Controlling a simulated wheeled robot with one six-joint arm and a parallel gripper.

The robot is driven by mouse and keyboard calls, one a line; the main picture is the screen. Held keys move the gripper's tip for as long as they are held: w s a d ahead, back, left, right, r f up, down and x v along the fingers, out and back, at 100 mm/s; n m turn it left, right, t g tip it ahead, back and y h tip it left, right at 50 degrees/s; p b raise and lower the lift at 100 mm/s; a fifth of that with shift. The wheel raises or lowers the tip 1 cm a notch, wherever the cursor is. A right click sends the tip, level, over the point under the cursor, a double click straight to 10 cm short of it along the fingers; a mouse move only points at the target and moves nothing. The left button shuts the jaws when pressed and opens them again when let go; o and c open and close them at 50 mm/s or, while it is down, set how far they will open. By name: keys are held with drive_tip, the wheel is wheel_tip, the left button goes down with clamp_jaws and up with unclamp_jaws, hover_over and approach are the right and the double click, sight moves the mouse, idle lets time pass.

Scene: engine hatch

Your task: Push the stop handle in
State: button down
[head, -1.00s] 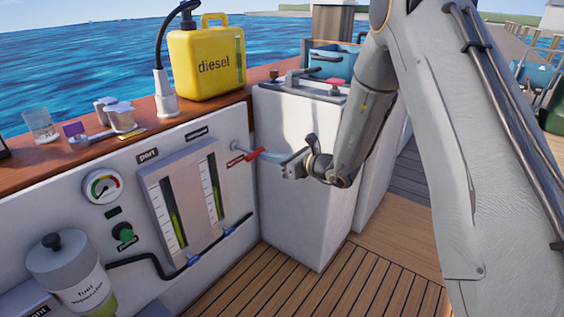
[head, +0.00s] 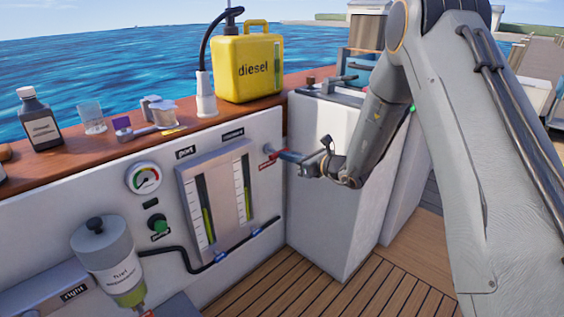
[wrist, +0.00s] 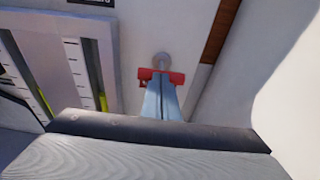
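The stop handle is a red T-shaped bar (wrist: 176,77) in front of a round grey fitting on the white panel, beside a small red label. In the head view the red handle (head: 272,154) sits close to the panel, right of the sight gauges. My gripper (wrist: 161,80) has its two pale blue fingers together, with only a thin line between them. Their tips are at the middle of the bar, and red shows on both sides. In the head view my gripper (head: 281,156) reaches the handle from the right. The fingertips hide the bar's centre.
Two sight gauges (head: 218,198) and a dial (head: 143,178) are on the panel to the left. A white box (head: 325,210) stands close to the right of the handle. A yellow diesel can (head: 247,67) stands on the wooden ledge above.

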drive_tip(key=shift+w+a+r, duration=0.2)
drive_tip(key=shift+w, duration=0.25)
